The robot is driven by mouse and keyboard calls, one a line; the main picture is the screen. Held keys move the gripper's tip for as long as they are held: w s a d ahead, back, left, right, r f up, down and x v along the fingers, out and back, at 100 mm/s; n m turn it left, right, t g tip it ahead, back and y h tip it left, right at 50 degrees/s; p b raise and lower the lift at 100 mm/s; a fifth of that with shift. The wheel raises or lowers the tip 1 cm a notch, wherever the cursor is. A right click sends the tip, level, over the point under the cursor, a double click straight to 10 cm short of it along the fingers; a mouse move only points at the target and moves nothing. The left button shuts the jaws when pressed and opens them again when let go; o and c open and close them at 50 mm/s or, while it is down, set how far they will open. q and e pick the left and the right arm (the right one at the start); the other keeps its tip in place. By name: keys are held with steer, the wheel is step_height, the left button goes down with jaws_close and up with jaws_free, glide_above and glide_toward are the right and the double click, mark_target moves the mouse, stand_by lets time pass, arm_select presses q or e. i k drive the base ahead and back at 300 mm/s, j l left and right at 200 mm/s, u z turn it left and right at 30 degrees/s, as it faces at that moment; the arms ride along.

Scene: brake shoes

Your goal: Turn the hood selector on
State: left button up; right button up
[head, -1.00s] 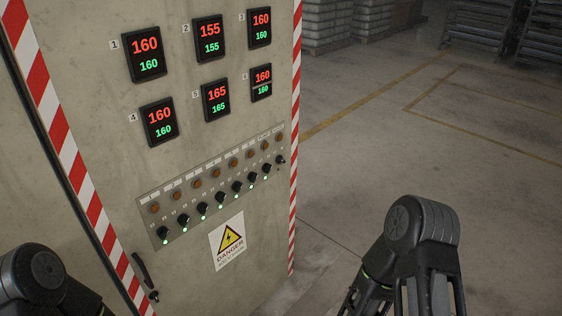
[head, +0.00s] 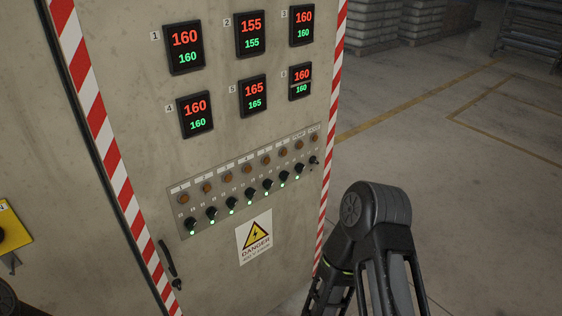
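A strip of selectors (head: 235,200) runs across the grey cabinet door, with a row of round amber lamps above black knobs. The label texts are too small to read, so I cannot tell by name which one is the hood selector. Several knobs have a lit green light below them. The rightmost knob (head: 314,160) shows no green light and looks smaller. My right arm stands in front of the cabinet's lower right, apart from the strip; its gripper is out of view. Only a dark piece of my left arm shows at the bottom left corner; its gripper is out of view.
Several displays (head: 184,48) with red and green numbers sit above the strip. A danger sign (head: 254,238) and a black door handle (head: 169,262) are below it. A yellow box (head: 12,238) shows at the left edge. The floor (head: 470,200) to the right is clear.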

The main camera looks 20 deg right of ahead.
mark_target(313, 160)
steer(key=i+l+u, duration=0.1)
steer(key=l+u, duration=0.4)
steer(key=l, duration=0.15)
steer(key=l+u, duration=0.5)
steer(key=l, duration=0.15)
steer(key=k+l, duration=0.1)
steer(key=l, duration=0.4)
steer(key=l+u, duration=0.1)
steer(key=l, duration=0.35)
steer(key=k+l, duration=0.15)
steer(key=l, duration=0.35)
steer(key=k+l+u, duration=0.1)
steer(key=l, duration=0.4)
steer(key=k+l, duration=0.1)
steer(key=l, duration=0.35)
steer(key=k+l, duration=0.1)
steer(key=l, duration=0.35)
steer(key=k+l+u, duration=0.1)
steer(key=l, duration=0.4)
steer(key=k+l, duration=0.15)
steer(key=l, duration=0.3)
steer(key=u, duration=0.05)
